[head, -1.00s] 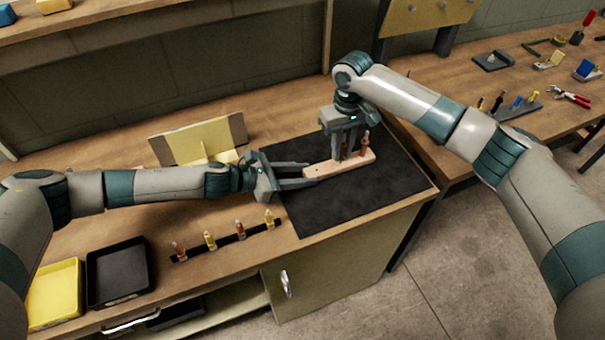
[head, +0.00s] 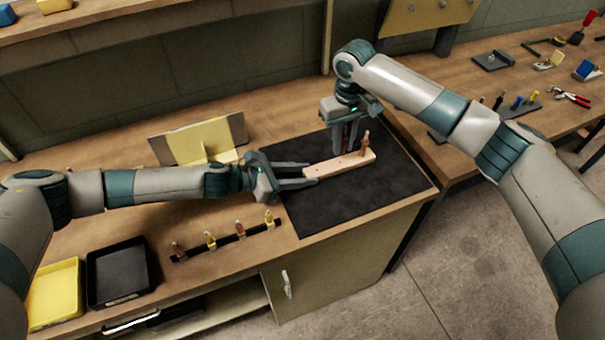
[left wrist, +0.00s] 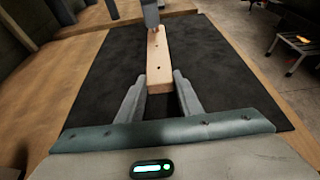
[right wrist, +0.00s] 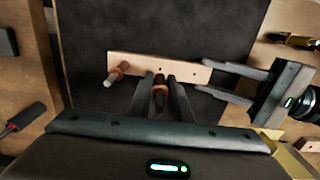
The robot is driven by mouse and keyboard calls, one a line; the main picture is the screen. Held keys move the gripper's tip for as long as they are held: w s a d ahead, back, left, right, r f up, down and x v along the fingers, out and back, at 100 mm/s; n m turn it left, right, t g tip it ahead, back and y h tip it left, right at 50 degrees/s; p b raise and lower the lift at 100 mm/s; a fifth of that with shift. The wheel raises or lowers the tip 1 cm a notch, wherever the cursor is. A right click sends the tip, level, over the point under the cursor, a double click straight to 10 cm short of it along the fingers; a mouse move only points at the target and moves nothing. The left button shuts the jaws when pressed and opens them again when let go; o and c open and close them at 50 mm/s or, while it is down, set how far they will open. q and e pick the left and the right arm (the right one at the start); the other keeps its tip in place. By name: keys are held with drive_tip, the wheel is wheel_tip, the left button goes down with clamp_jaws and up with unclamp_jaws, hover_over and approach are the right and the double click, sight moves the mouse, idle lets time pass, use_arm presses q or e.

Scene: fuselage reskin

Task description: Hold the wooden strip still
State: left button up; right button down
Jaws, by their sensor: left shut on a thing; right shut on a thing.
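The pale wooden strip (head: 335,166) lies on the black mat (head: 335,205), with small holes along its top. My left gripper (head: 311,175) is shut on the strip's left end; in the left wrist view its fingers flank the strip's near end (left wrist: 158,85). My right gripper (head: 345,150) points down at the strip's far side. In the right wrist view it is shut on a copper-coloured fastener (right wrist: 160,92) beside the strip (right wrist: 185,68). Another copper fastener (head: 365,142) stands upright in the strip's right end.
A dark holder (head: 225,241) with several copper and yellow fasteners stands left of the mat. A black tray (head: 148,285) and a yellow tray (head: 77,310) lie at the front left. A yellow angled stand (head: 200,145) is behind my left arm. The mat's front is clear.

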idle(0.4)
use_arm(q)
drive_tip(key=o, duration=1.2)
drive_tip(key=v, duration=1.2)
drive_tip(key=shift+f, duration=0.1)
